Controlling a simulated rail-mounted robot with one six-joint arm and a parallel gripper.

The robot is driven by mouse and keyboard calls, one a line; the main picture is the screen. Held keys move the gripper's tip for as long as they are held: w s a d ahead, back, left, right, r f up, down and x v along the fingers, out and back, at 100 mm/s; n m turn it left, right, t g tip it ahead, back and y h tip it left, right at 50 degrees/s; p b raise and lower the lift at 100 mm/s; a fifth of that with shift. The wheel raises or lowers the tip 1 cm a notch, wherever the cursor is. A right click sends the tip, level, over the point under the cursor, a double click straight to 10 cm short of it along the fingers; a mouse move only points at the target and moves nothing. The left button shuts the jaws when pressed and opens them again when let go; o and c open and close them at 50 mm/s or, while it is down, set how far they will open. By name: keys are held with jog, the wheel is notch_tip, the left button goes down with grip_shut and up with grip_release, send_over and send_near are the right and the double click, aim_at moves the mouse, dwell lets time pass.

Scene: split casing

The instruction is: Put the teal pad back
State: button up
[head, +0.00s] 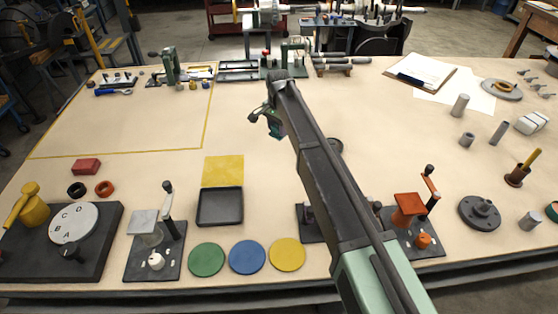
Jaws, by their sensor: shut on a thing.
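My gripper (264,118) is above the middle of the table, at the end of my arm, which reaches up from the bottom right. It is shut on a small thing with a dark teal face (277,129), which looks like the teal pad. The thing is small and partly hidden by the jaws and wrist, so its outline is unclear. It is held apart from the fixtures at the front edge.
Along the front stand a lettered dial (74,223), a grey-pad clamp (146,222), a black tray (220,207), green (206,260), blue (247,257) and yellow (287,254) discs, and an orange-pad clamp (408,205). My arm partly hides a dark base (309,226). The back-left taped area is mostly clear.

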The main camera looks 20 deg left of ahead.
aim_at(278, 125)
notch_tip(278, 125, down, 8)
jog(key=b, duration=0.6)
jog(key=shift+f, duration=0.25)
jog(key=shift+r, duration=0.25)
jog(key=shift+f, duration=0.25)
jog(key=o, duration=0.8)
jog(key=shift+r, duration=0.1)
jog(key=shift+o, duration=0.2)
notch_tip(278, 125, up, 13)
jog(key=p, duration=1.2)
jog(key=shift+p, duration=0.4)
jog(key=shift+f, duration=0.35)
jog(key=shift+d, duration=0.1)
